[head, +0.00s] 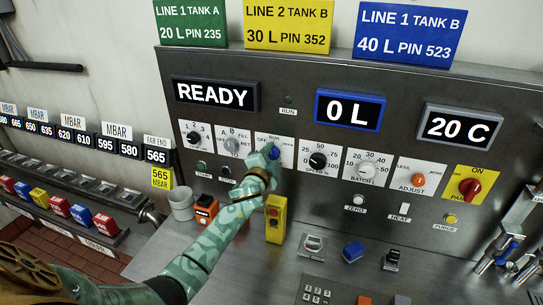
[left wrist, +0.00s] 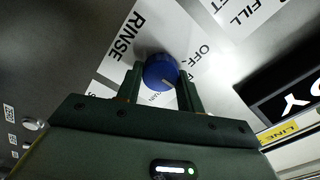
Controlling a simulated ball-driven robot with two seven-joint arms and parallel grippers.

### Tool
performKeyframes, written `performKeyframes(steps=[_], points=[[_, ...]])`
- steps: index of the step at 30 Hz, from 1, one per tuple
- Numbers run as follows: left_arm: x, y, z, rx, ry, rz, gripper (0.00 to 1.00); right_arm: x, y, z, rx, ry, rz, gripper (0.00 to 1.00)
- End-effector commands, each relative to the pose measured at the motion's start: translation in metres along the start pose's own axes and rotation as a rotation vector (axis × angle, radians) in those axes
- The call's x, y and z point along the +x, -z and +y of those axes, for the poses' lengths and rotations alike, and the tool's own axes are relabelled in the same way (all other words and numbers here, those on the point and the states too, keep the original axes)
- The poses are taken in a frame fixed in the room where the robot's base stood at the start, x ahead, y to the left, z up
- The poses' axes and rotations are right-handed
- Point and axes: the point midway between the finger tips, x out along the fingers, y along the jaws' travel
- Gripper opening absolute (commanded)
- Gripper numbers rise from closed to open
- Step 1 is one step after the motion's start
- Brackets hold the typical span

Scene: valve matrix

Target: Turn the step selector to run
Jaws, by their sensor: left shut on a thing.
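The step selector is a blue knob (head: 274,153) on a white label plate on the panel, with OFF at its left and RUN above it. In the left wrist view the blue knob (left wrist: 160,72) sits between my two fingers, with RINSE and OFF lettering around it. A pale pointer line shows on its face; I cannot tell which word it points to. My left gripper (head: 268,160) reaches the knob from below and is shut on it, hiding part of the plate. My right gripper is not in view.
Left of the selector are two more knobs (head: 194,138); right of it are the speed knob (head: 318,161) and batch knob (head: 366,172). Grey cups (head: 181,204) and an orange box (head: 205,210) stand left.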

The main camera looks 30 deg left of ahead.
Motion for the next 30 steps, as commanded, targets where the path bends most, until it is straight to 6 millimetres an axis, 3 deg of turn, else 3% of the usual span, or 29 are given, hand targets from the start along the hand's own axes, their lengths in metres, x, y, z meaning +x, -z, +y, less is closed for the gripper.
performKeyframes(steps=[13, 14, 16, 26, 30], points=[[0.000, -0.001, 0.001, 0.012, -0.002, -0.002, 0.14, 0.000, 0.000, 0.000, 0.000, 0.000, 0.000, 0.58], [0.000, -0.001, 0.001, 0.012, -0.002, -0.002, 0.40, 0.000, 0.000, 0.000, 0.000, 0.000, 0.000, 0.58], [0.000, -0.001, 0.001, 0.012, -0.002, -0.002, 0.59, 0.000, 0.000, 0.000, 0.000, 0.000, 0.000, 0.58], [-0.003, 0.000, 0.001, 0.011, -0.001, -0.001, 0.59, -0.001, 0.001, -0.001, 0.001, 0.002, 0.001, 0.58], [-0.021, 0.000, 0.001, 0.012, -0.003, -0.001, 0.59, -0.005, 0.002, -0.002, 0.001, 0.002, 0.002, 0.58]])
